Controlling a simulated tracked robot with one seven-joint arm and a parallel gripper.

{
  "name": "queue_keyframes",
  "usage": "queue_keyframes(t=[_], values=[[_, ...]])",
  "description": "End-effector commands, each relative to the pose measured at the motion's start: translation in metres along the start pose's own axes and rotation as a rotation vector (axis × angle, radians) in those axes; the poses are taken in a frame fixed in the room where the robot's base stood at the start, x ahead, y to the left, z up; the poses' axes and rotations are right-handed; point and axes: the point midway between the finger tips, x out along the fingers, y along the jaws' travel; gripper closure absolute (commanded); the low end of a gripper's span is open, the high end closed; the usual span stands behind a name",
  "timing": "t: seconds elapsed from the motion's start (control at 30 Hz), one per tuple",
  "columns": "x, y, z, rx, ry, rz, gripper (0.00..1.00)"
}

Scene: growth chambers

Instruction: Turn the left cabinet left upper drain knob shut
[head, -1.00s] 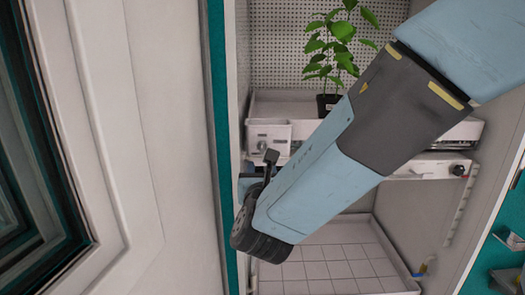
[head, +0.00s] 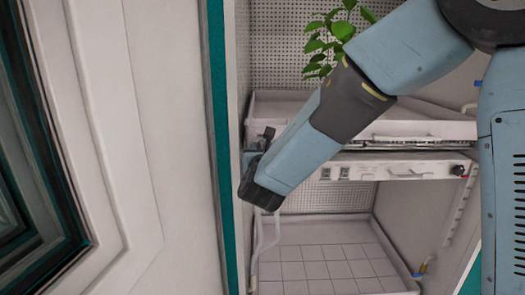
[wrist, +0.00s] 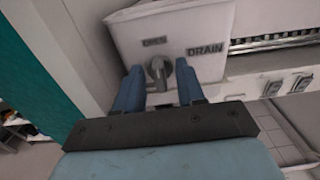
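The grey drain knob (wrist: 158,72) sits on a white box (wrist: 195,28) marked OPEN and DRAIN in the wrist view. Its grip stands roughly upright in the picture. My gripper (wrist: 158,66) is open, with one blue finger on each side of the knob. A gap shows between the knob and each finger, so it is not clamped. I cannot tell how far the fingertips reach along the knob. In the head view my arm's end covers the knob and most of the gripper, at the left end of the upper tray (head: 420,128).
A leafy plant (head: 335,38) stands in the upper tray, partly behind my arm. A lower shelf with switches (head: 343,172) and a tiled floor (head: 325,262) lie below. The teal cabinet edge (head: 221,150) and a white panel (head: 165,130) are close on the left.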

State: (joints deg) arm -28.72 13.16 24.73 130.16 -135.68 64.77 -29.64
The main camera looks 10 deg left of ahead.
Motion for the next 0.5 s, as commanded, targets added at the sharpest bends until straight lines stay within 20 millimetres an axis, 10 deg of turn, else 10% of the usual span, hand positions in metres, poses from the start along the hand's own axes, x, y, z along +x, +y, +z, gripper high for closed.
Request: queue_keyframes(t=[0.23, 0.5], values=[[0.0004, 0.0002, -0.0001, 0.000, 0.000, 0.000, 0.61], [0.0001, 0.0004, -0.0001, 0.000, 0.000, 0.001, 0.87]])
